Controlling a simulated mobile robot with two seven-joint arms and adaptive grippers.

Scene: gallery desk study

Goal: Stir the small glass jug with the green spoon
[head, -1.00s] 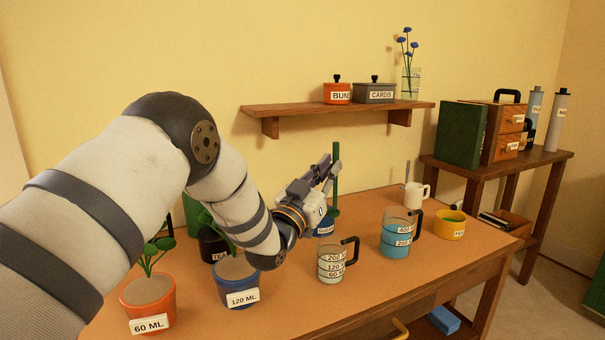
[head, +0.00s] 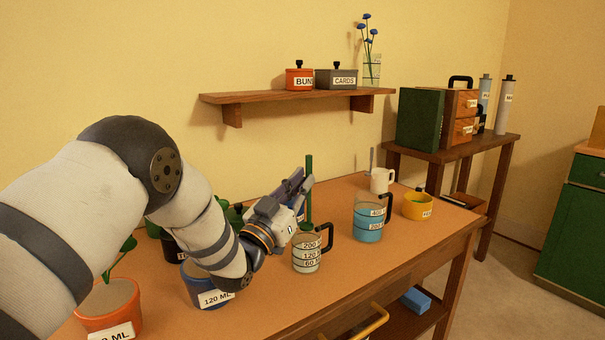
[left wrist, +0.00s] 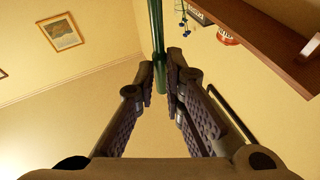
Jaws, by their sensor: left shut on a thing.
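The small glass jug (head: 307,252) stands on the desk in the head view, with a dark handle on its right and volume labels on its side. My left gripper (head: 304,184) is shut on the green spoon (head: 309,166) and holds it upright. The spoon's lower end shows close behind the jug's rim in the picture; I cannot tell whether it is over the opening. In the left wrist view the spoon (left wrist: 157,35) is between the fingertips (left wrist: 160,66). My right gripper is out of view.
A larger jug of blue liquid (head: 368,222), a yellow pot (head: 417,206) and a white mug (head: 381,180) stand to the right. A blue 120 ML plant pot (head: 203,288) and an orange pot (head: 110,306) stand at left. The desk front (head: 265,315) is bare.

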